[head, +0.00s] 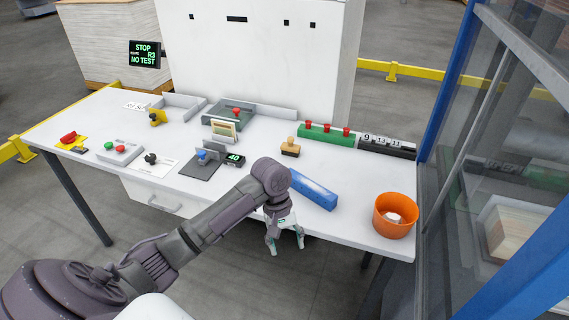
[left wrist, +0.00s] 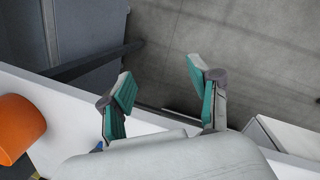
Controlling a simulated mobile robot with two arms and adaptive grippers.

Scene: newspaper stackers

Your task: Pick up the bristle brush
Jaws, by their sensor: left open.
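A small tan wooden-handled block (head: 290,148) with a dark underside stands on the white table (head: 345,228), left of the green button box. It may be the bristle brush, but it is too small to tell bristles from a stamp face. My left gripper (head: 287,245) is open and empty, pointing down at the table's front edge, nearer the front than the block and apart from it. In the left wrist view the spread fingers (left wrist: 160,75) have floor and table edge behind them. The block is not visible there. My right gripper is not in view.
A long blue box (head: 313,189) lies just behind and right of my left gripper. An orange bucket (head: 394,216) with a white item inside stands at the right. The green box (head: 326,134) has red buttons. Several control devices fill the left side. A blue-framed glass partition (head: 500,130) borders the right.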

